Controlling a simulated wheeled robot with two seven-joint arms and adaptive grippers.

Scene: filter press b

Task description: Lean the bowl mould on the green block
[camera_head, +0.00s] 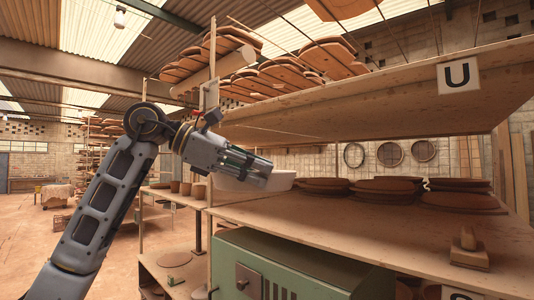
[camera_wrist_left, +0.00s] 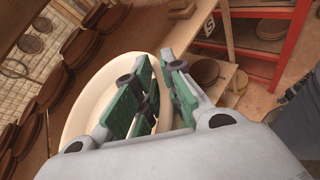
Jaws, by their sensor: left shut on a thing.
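The white bowl mould (camera_head: 284,181) is at my left gripper (camera_head: 266,170), at the left end of the middle wooden shelf. In the left wrist view the bowl mould (camera_wrist_left: 80,108) is a wide pale round bowl. My left gripper (camera_wrist_left: 156,88) is shut on its rim, with a green-padded finger on each side of the wall. I cannot tell whether the bowl touches the shelf. My right gripper is not in view.
Stacks of brown clay discs (camera_head: 383,190) stand further along the middle shelf (camera_head: 330,212). A wooden tool (camera_head: 468,248) lies near its front right. An upper shelf (camera_head: 370,105) with a U sign hangs above. A green cabinet (camera_head: 290,268) stands below. A red rack (camera_wrist_left: 262,66) shows in the wrist view.

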